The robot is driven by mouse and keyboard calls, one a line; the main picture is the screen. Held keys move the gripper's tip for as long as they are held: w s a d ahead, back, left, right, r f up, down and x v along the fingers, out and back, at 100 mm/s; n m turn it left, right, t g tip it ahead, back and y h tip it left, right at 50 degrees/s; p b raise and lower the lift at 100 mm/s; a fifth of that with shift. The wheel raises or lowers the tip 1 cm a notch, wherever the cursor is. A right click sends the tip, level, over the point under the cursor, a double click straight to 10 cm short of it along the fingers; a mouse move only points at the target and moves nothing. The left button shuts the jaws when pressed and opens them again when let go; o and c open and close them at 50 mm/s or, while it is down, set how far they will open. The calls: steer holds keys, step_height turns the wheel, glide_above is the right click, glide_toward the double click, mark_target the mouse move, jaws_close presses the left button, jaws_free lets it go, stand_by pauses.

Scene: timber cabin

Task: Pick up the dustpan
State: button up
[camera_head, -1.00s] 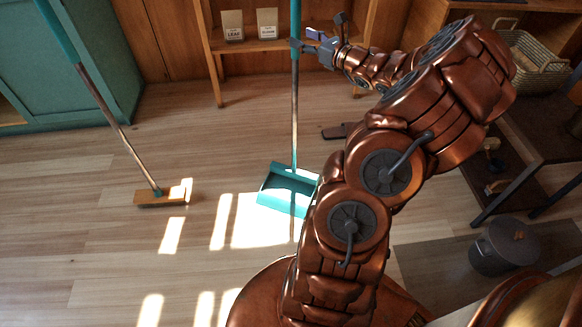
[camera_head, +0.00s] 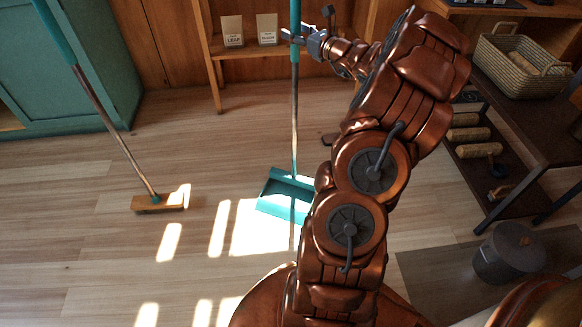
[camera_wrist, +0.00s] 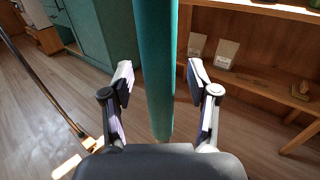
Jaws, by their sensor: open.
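The dustpan (camera_head: 287,197) is teal and stands on the wooden floor in the head view, with a long upright handle of grey metal and a teal upper grip. My gripper (camera_head: 297,40) is beside the upper handle. In the wrist view the teal handle grip (camera_wrist: 156,70) runs upright between the two fingers of my gripper (camera_wrist: 160,88). The fingers are open, with a gap showing on both sides of the handle. The pan itself is hidden in the wrist view, and my arm is close to its right edge in the head view.
A broom (camera_head: 157,202) with a tilted teal-topped handle stands at left, before a teal cabinet (camera_head: 85,60). A wooden shelf (camera_head: 250,52) with two packets is behind the handle. A dark shelf table with a basket (camera_head: 522,68) and a lidded bin (camera_head: 508,254) are at right.

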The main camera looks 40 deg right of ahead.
steer(key=shift+w, duration=0.1)
jaws_close()
stand_by(0.5)
